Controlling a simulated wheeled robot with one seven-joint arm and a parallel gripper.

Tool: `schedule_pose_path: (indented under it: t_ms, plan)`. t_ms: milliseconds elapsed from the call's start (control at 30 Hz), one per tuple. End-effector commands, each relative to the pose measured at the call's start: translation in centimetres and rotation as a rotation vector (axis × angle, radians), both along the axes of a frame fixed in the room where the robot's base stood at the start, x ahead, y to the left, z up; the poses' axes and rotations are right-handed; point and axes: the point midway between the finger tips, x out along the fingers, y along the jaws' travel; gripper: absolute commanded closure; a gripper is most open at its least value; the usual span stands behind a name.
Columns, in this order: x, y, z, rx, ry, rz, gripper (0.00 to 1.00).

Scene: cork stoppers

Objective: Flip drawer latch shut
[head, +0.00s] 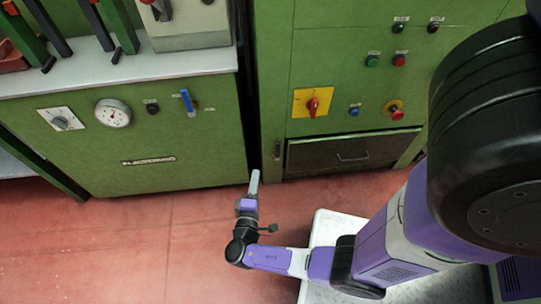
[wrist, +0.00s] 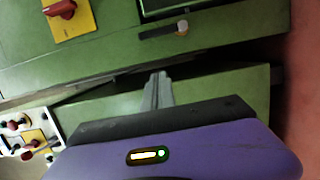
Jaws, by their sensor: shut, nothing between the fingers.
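The drawer (head: 315,155) has a dark front with a handle (head: 352,157), low in the right green cabinet. A small dark upright latch (head: 277,150) sits on the cabinet just left of the drawer. In the wrist view the latch (wrist: 160,32) is a dark bar with a pale knob (wrist: 181,28), beside the drawer's edge (wrist: 165,12). I cannot tell whether the latch is fastened. My gripper (head: 255,176) is shut and empty, in front of and slightly left of the latch. Its fingertips (wrist: 159,76) are apart from the latch in the wrist view.
A yellow plate with a red switch (head: 312,103) and an emergency button (head: 394,110) are above the drawer. The left green cabinet (head: 90,160) has a gauge (head: 113,113) and blue lever (head: 187,100). A dark gap separates the cabinets. Red floor (head: 110,245) is clear in front.

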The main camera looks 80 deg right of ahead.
Motion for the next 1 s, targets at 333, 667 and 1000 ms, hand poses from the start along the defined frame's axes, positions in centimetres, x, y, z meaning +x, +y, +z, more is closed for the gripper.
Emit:
schedule_pose_path:
  t_ms: [333,667,1000]
  plan:
    - [0.8,-6.6,-0.2,-0.001,0.000,-0.006,1.00]
    - [-1.5,-9.9,-0.1,0.000,0.001,-0.002,1.00]
    - [-2.4,-10.2,0.0,0.000,0.000,0.000,1.00]
